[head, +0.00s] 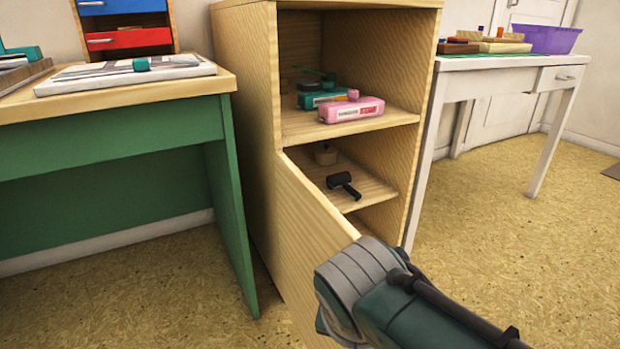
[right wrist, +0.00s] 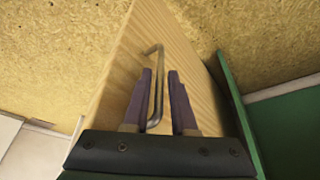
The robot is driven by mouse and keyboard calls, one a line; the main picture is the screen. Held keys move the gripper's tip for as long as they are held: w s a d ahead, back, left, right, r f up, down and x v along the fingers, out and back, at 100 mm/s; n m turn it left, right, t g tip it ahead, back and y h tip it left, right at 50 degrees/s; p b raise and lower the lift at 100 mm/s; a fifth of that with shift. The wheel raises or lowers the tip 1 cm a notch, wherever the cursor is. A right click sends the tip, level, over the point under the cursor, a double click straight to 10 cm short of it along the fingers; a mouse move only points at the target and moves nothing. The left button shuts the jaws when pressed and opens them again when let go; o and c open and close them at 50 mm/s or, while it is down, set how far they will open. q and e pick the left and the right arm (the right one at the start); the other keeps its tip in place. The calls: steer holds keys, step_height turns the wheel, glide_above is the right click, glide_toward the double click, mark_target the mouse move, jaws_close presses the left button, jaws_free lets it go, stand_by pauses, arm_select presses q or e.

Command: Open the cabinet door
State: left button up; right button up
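The light-wood cabinet (head: 258,130) stands in the middle of the head view. Its lower door (head: 305,225) is hinged on the left and stands swung outward, so the lower shelf (head: 350,180) shows. The door also fills the middle of the right wrist view (right wrist: 190,75). My right arm reaches the door's free edge. My right gripper (right wrist: 160,75) has its two fingers apart, with the metal door handle (right wrist: 158,80) between them. My left gripper is not in view.
A green desk (head: 110,140) stands close to the left of the cabinet. A white table (head: 500,70) with a purple bin (head: 540,39) stands to the right. Pink (head: 350,109) and teal boxes and a black roller (head: 343,185) are on the shelves. Floor is clear at right.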

steer(key=shift+r, duration=0.1)
steer(key=shift+r+p, duration=0.35)
steer(key=shift+p, duration=0.05)
steer(key=p+v, duration=0.8)
steer(key=v, duration=0.1)
steer(key=shift+s, duration=0.2)
